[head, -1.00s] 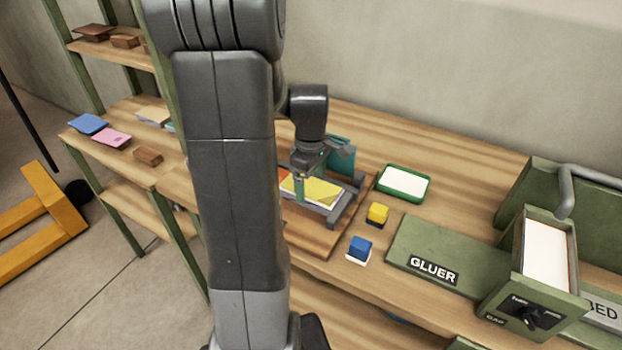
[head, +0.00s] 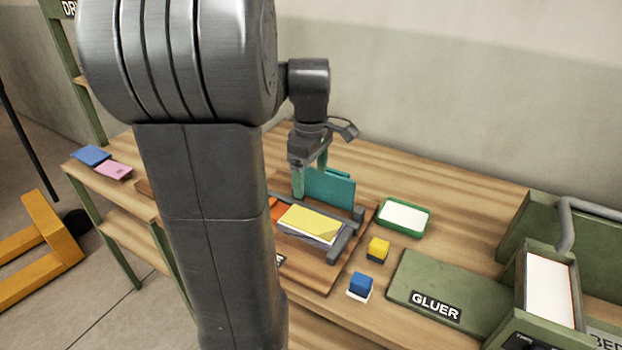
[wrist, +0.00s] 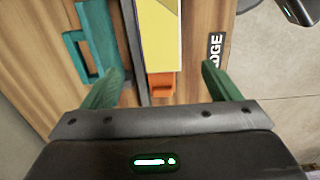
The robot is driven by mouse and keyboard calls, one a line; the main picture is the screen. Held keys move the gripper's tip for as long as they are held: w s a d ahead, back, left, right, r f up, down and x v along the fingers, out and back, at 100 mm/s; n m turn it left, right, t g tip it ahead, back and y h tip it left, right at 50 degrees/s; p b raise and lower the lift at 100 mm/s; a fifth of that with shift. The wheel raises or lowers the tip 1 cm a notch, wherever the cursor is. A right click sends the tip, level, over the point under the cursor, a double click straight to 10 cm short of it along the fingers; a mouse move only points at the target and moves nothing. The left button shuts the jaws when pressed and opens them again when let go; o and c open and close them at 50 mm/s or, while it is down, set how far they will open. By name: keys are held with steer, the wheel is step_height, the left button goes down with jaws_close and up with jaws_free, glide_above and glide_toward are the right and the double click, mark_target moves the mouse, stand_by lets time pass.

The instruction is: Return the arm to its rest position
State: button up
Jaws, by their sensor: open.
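My gripper (head: 310,177) is above the work board on the bench, pointing down. Its two green fingers are spread and hold nothing. In the wrist view the open gripper (wrist: 162,82) shows an orange block (wrist: 161,86) between and beyond its fingers. A stack of sheets with a yellow one on top (head: 312,221) lies in the grey-railed holder (head: 344,240) below the gripper. A teal upright piece (head: 330,188) stands behind the stack. My arm hides the left part of the board and bench.
A green tray with a white pad (head: 403,216) is right of the holder. A yellow block (head: 378,248) and a blue block (head: 361,284) stand near the green GLUER plate (head: 430,283). A green machine (head: 552,285) is at far right. Blue and pink pieces lie on the left shelf.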

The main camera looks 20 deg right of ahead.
mark_target(311, 222)
step_height(311, 222, down, 12)
steer(key=shift+r, duration=1.45)
